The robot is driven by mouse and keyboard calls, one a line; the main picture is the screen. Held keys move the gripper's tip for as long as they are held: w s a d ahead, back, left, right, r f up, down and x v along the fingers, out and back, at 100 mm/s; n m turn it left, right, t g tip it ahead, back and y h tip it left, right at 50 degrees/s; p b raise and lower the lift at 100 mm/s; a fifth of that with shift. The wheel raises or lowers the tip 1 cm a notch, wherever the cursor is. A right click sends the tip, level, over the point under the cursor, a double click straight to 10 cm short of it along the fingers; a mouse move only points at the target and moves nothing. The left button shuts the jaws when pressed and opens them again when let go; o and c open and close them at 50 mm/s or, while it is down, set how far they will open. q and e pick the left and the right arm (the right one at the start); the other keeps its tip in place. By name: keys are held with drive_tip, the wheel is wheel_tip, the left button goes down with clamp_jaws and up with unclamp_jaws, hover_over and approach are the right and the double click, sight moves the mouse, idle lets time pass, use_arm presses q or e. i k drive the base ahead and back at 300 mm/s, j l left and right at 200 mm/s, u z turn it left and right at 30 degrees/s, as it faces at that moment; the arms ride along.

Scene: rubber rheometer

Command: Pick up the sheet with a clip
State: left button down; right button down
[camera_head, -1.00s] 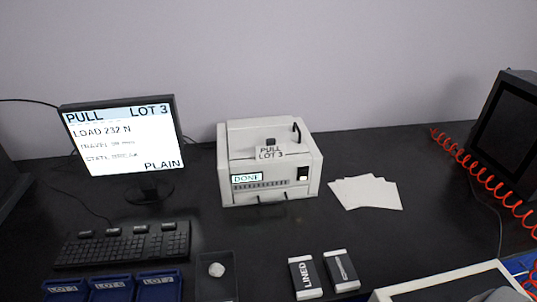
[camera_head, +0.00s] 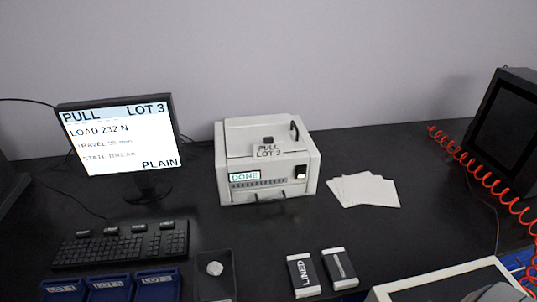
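Neither of my grippers can be made out in the view.
A monitor (camera_head: 120,135) and keyboard (camera_head: 120,248) stand at left, with blue bins (camera_head: 110,287) in front. A dark tray (camera_head: 229,265) holds a pale lump (camera_head: 214,268). Two labelled boxes (camera_head: 303,275) (camera_head: 340,268) lie front centre. A white-edged panel (camera_head: 410,284) is at lower right.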

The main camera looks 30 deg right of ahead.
sight(270, 149)
drive_tip(key=j+z, duration=0.35)
drive_tip(key=z, duration=0.15)
drive_tip(key=j+z, duration=0.45)
drive_tip(key=i, duration=0.05)
